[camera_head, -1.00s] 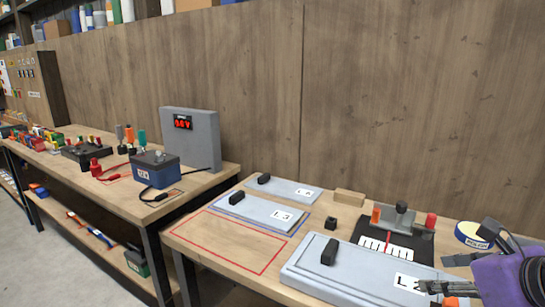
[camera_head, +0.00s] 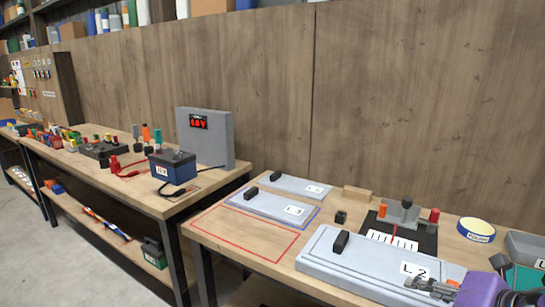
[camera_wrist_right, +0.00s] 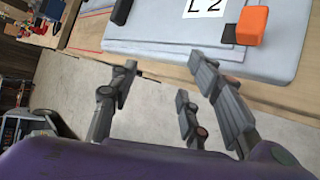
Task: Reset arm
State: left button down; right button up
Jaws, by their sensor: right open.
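My right gripper (camera_head: 432,286) is at the bottom right of the head view, near the front right corner of the grey L2 panel (camera_head: 345,268). In the right wrist view the gripper (camera_wrist_right: 165,85) has its fingers spread, with nothing between them. The floor shows behind the fingers. The L2 panel (camera_wrist_right: 155,38) lies flat on the bench beyond the fingertips, with a black handle (camera_head: 340,241) and an orange block (camera_wrist_right: 250,25) at one corner. My left gripper is in neither view.
The bench holds the L3 panel (camera_head: 262,204), another grey panel (camera_head: 288,184), a tape roll (camera_head: 476,230) and a small black fixture (camera_head: 405,228). A red outline (camera_head: 235,236) encloses bare wood. A second bench carries a blue battery (camera_head: 172,164) and a display box (camera_head: 212,140).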

jog(key=s+a+f+m+p, duration=0.2)
jog(key=s+f+m, duration=0.4)
jog(key=f+m, duration=0.35)
jog(key=s+a+f+m+p, duration=0.1)
jog(key=s+f+m+p, duration=0.1)
jog(key=s+f+m, duration=0.75)
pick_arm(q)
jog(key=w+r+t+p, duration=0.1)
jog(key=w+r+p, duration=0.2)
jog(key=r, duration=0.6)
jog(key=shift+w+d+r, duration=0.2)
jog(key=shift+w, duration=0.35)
pick_arm(e)
jog(key=s+a+f+m+h, duration=0.1)
jog(key=s+a+f+m, duration=0.3)
jog(key=s, duration=0.3)
jog(key=s+a+f+m+g+h, duration=0.1)
jog(key=s+a+f+m, duration=0.3)
jog(key=s, duration=0.4)
jog(key=shift+s+a+f+m+g+h, duration=0.15)
jog(key=shift+a+f+m+g+h, duration=0.2)
jog(key=shift+f+m+h, duration=0.35)
